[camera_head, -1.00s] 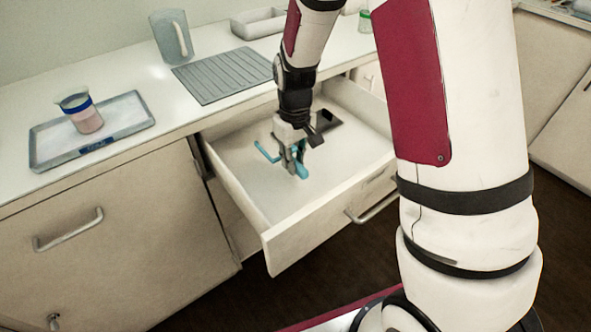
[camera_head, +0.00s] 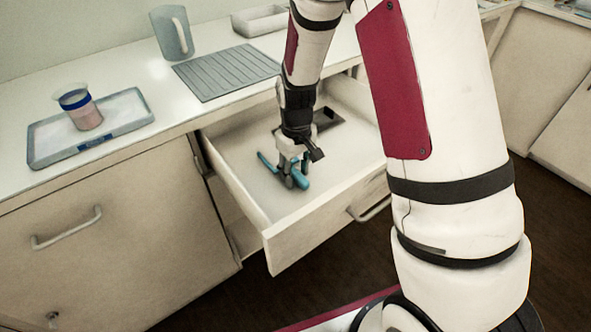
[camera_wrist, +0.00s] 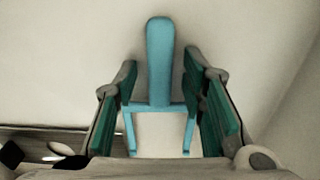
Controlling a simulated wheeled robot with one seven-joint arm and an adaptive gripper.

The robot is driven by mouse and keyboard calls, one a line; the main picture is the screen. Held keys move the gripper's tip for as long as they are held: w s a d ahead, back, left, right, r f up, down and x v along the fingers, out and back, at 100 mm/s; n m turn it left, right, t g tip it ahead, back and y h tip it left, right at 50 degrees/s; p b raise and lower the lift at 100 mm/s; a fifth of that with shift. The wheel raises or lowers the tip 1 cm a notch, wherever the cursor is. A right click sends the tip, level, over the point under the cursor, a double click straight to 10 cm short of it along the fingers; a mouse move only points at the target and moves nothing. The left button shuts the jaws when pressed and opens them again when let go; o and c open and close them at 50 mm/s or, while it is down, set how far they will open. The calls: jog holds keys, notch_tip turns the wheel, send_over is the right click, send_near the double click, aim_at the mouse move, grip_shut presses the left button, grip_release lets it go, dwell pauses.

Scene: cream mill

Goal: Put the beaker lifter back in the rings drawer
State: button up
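The beaker lifter (camera_head: 299,179) is blue and lies low in the open drawer (camera_head: 240,190), at or near its floor. In the wrist view the lifter (camera_wrist: 160,62) shows a rounded handle and a forked end with two prongs. My gripper (camera_head: 291,178) points down into the drawer at the lifter. In the wrist view its green-padded fingers (camera_wrist: 160,90) stand apart on either side of the handle, with gaps visible beside it. The fork's crossbar reaches close to both pads; whether it touches them is unclear.
A dark flat item (camera_head: 326,118) lies towards the drawer's back. On the counter are a tray (camera_head: 45,150) with a beaker of pink liquid (camera_head: 88,117), a ribbed grey mat (camera_head: 225,73), a grey pitcher (camera_head: 171,33) and a pale bin (camera_head: 258,22). The drawer's front left floor is clear.

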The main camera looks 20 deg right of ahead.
jog(key=shift+r, duration=0.1)
jog(key=s+r+p, duration=0.1)
jog(key=s+r, duration=0.2)
jog(key=r, duration=0.7)
jog(key=s+r+p, duration=0.1)
jog(key=s+r, duration=0.2)
jog(key=r, duration=0.7)
jog(key=s+d+r+m+t, duration=0.1)
jog(key=s+r, duration=0.3)
jog(key=s, duration=0.8)
jog(key=s+r+m, duration=0.2)
jog(key=s+r, duration=0.2)
jog(key=s, duration=0.8)
jog(key=shift+s+d+m+t, duration=0.25)
jog(key=shift+d+m+t, duration=0.05)
jog(key=shift+d+t, duration=0.1)
jog(key=shift+r, duration=0.15)
notch_tip(320, 180, up, 12)
jog(key=t+p, duration=0.2)
jog(key=p, duration=0.8)
jog(key=shift+f, duration=0.25)
